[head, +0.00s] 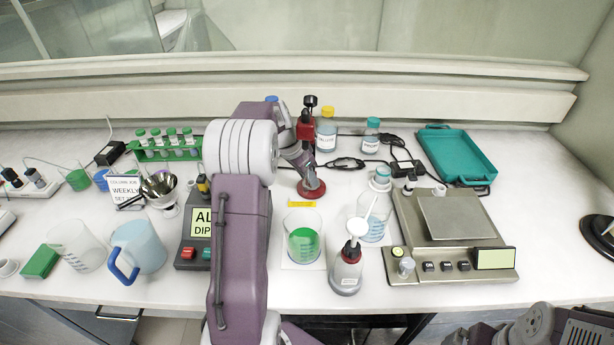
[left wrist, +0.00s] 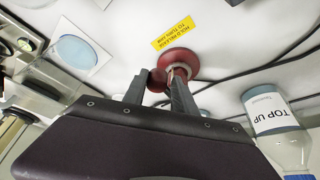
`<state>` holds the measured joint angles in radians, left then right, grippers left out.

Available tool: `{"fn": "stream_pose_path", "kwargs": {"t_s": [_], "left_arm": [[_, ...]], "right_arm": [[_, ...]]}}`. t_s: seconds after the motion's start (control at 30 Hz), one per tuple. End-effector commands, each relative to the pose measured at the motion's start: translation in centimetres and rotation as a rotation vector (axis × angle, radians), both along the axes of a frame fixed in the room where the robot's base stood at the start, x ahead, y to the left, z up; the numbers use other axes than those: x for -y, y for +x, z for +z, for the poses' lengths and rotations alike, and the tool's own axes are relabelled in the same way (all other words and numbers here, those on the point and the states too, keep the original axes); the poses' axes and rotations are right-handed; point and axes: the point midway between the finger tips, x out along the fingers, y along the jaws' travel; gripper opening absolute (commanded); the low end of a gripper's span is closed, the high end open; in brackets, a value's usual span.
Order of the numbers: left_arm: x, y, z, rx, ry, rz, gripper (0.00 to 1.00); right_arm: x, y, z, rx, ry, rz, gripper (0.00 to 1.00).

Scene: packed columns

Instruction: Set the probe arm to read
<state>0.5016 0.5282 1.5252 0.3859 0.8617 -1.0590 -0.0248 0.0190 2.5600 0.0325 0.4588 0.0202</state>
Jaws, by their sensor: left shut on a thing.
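The probe stand has a round red base (head: 311,189) on the bench and a red and black head (head: 305,128) on top. The red base also shows in the wrist view (left wrist: 180,60), with a dark red knob (left wrist: 157,80) beside its post. My left gripper (left wrist: 162,84) has its fingers on either side of the knob and post and is shut on part of the stand; the exact grip is partly hidden. In the head view my left arm covers the stand's left side. A beaker of green liquid (head: 303,240) stands in front of the base.
A yellow label (head: 301,205) lies before the base. A white-topped bottle (head: 347,272) and wash bottle (head: 376,215) stand right of the beaker, then a balance (head: 450,225) and teal tray (head: 457,155). A display box (head: 196,225) and blue jug (head: 140,245) are left. Black cables run behind.

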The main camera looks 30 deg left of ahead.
Motion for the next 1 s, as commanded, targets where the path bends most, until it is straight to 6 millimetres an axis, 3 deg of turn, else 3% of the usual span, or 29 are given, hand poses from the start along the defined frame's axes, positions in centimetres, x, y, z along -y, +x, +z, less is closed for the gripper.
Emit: {"fn": "stream_pose_path", "kwargs": {"t_s": [0.03, 0.1, 0.43, 0.8, 1.0], "left_arm": [[-0.2, 0.5, 0.6, 0.02, 0.011, -0.002, 0.42], [-0.2, 0.4, 0.6, 0.017, 0.01, -0.001, 0.56], [-0.2, 0.1, 0.7, 0.009, 0.006, 0.0, 0.56], [-1.0, -2.3, 7.7, 0.018, 0.01, 0.0, 0.56], [-1.1, -2.8, 8.9, 0.015, 0.007, -0.002, 0.56]], "right_arm": [[0.0, 0.0, 0.1, 0.0, 0.0, 0.0, 1.0], [0.0, 0.0, 0.1, 0.0, 0.0, 0.0, 1.0], [0.0, 0.0, 0.0, 0.0, 0.0, 0.0, 1.0], [0.0, 0.0, 0.1, 0.0, 0.0, 0.0, 1.0], [0.0, 0.0, 0.1, 0.0, 0.0, 0.0, 1.0]]}}
